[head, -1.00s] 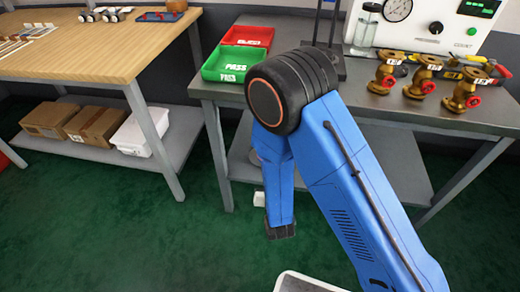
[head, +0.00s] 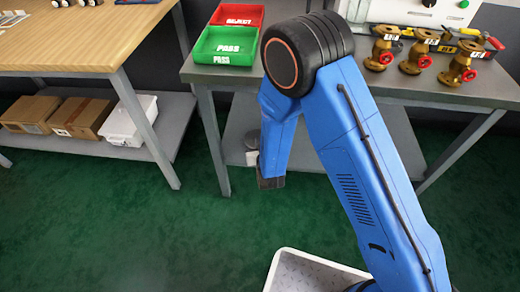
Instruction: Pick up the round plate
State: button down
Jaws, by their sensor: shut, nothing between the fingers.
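No round plate can be made out in the head view. My blue arm reaches up from the lower right, bends at a black joint and hangs down in front of the grey workbench (head: 330,86). Its dark wrist end is over the green floor near the bench's lower shelf. My gripper's fingers do not show.
A green PASS tray (head: 226,59) and a red tray (head: 243,15) stand on the workbench, left of several brass valves (head: 415,58). A wooden table (head: 75,52) with boxes below is at left. Green floor (head: 120,235) between is clear. A pale bin (head: 290,262) is at bottom.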

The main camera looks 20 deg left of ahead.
jog(key=shift+w+a, duration=0.35)
jog(key=shift+w, duration=0.3)
jog(key=shift+w+a+f, duration=0.15)
jog(key=shift+f, duration=0.6)
jog(key=shift+d+f, duration=0.2)
jog(key=shift+s+d+f, duration=0.1)
jog(key=shift+s+d, duration=0.35)
jog(key=shift+s, duration=0.4)
jog(key=shift+r, duration=0.7)
jog(key=shift+w+a+r, duration=0.1)
jog(key=shift+w, duration=0.05)
